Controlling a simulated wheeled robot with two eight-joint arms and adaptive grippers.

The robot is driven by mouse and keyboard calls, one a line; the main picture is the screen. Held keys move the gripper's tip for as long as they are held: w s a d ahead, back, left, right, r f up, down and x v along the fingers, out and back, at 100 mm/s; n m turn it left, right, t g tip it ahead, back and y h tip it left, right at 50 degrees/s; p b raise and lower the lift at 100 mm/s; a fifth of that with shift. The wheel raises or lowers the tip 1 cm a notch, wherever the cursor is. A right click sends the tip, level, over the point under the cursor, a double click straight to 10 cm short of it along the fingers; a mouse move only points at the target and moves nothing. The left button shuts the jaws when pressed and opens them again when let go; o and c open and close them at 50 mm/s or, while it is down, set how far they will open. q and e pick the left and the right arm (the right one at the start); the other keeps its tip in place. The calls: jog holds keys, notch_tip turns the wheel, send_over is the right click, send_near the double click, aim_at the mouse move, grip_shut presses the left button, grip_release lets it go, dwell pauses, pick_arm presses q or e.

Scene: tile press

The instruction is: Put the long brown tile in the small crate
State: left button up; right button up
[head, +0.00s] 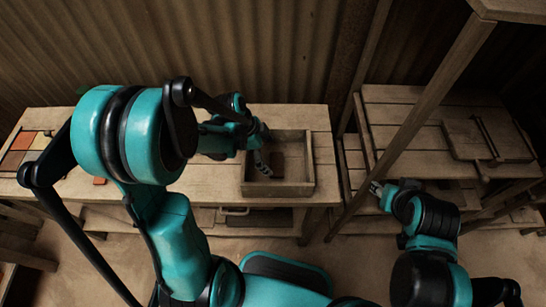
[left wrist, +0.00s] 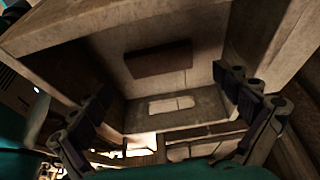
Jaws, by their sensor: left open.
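The small wooden crate (head: 279,189) stands on the right part of the workbench. The long brown tile (head: 279,165) lies inside it, dark against the pale floor. In the left wrist view the tile (left wrist: 160,60) lies flat on the crate floor, clear of both fingers. My left gripper (head: 262,162) reaches into the crate at the tile's left side. Its fingers are spread wide in the left wrist view (left wrist: 163,85), with nothing between them. My right gripper (head: 376,188) is to the right of the bench, away from the crate; its jaws are too small to read.
The workbench (head: 325,160) has a narrow bare strip right of the crate. At its left end lie coloured tiles (head: 22,140) and a separate red tile (head: 99,181). A wooden rack (head: 440,80) with an upright post stands to the right. My left arm hides much of the bench's middle.

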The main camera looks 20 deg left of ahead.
pick_arm(q)
jog(key=s+a+r+n+t+y+p, duration=0.1)
jog(key=s+r+n+t+y, duration=0.1)
jog(key=s+r+n, duration=0.3)
jog(key=s+a+r+n+t+y+p, duration=0.1)
jog(key=s+r+n+t, duration=0.3)
jog(key=r+n, duration=0.5)
notch_tip(320, 180, up, 3)
jog(key=shift+s+a+f+n+y, duration=0.15)
jog(key=shift+s+n+y, duration=0.25)
jog(key=shift+y, duration=0.2)
jog(key=shift+f+b, duration=0.35)
jog(key=shift+f, duration=0.1)
